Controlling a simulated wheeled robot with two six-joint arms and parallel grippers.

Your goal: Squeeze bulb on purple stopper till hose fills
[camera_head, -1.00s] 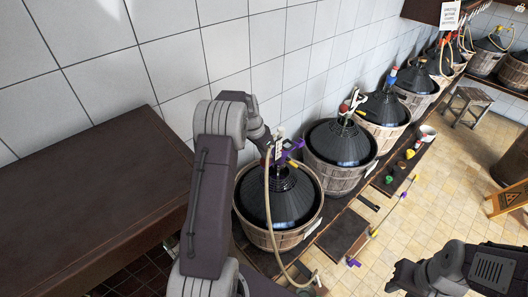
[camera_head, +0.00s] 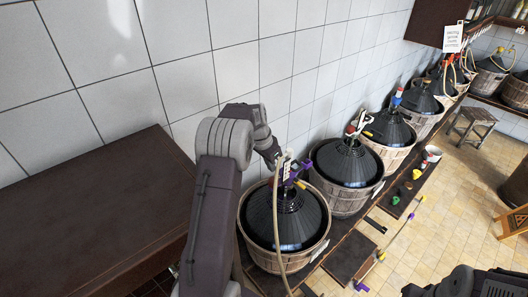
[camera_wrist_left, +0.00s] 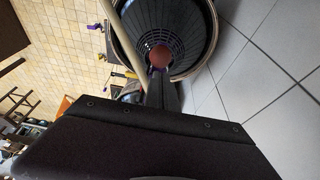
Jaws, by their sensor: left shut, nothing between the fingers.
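The nearest demijohn (camera_head: 288,222) is dark and sits upright in a wooden basket. A purple stopper (camera_head: 296,171) is at its neck, and a beige hose (camera_head: 276,225) hangs from the top down the front. My left gripper (camera_head: 278,163) is beside the stopper, shut and empty; I cannot tell whether it touches. In the left wrist view, a reddish round bulb (camera_wrist_left: 161,57) shows just beyond my left fingertips (camera_wrist_left: 161,78), over the dark demijohn. Part of my right arm is at the bottom right of the head view; its fingers are not clear.
A brown table (camera_head: 90,215) fills the left. More basketed demijohns, such as the second one (camera_head: 346,164), stand in a row along the tiled wall.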

